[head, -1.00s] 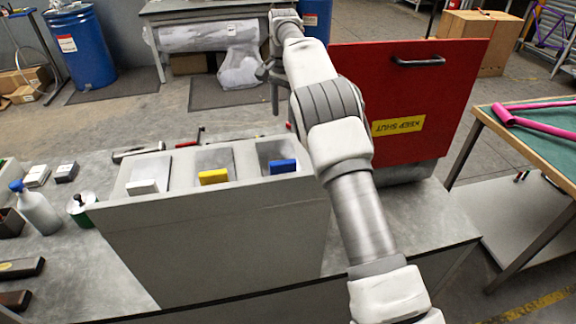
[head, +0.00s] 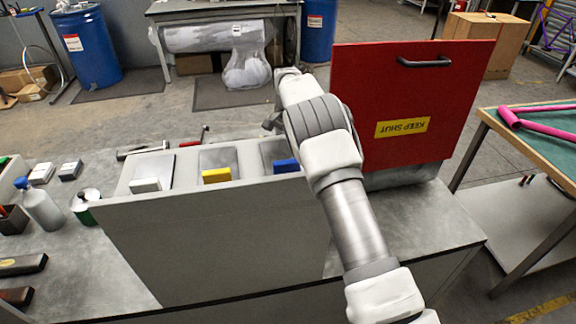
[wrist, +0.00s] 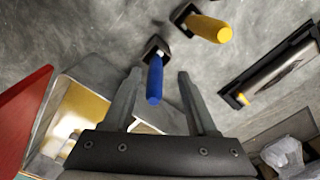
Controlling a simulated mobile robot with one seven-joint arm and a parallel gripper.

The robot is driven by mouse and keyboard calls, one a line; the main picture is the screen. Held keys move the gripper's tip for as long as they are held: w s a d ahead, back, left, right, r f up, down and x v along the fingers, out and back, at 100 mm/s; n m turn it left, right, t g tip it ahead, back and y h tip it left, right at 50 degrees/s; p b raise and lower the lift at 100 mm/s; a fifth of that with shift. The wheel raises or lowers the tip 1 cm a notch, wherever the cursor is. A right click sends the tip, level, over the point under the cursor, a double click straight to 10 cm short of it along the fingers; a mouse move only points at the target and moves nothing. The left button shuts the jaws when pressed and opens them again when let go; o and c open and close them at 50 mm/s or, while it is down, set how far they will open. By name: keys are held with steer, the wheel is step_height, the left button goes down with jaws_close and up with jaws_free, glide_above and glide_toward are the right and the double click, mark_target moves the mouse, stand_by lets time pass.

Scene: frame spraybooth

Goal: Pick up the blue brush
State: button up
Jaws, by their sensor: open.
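The blue brush (wrist: 154,80), with a blue handle and a dark head, shows in the wrist view between the two fingers of my gripper (wrist: 159,73). My gripper is open, and I see no finger closed on the handle; the exact gap in depth is hard to tell. A yellow-handled brush (wrist: 210,28) lies farther up and to the right. In the head view my gripper (head: 271,123) is small and partly hidden behind my arm, and I cannot make out the blue brush there.
In the head view a grey box with slots (head: 215,240) carries white, yellow and blue blocks (head: 286,166). A red panel marked KEEP SHUT (head: 400,85) stands upright right of my arm. A dark tray-like object (wrist: 270,70) lies right in the wrist view.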

steer(key=f, duration=0.4)
steer(key=shift+s+d+f+p, duration=0.15)
steer(key=shift+s+f+p, duration=0.1)
steer(key=shift+p, duration=0.15)
steer(key=shift+r, duration=0.1)
jaws_close()
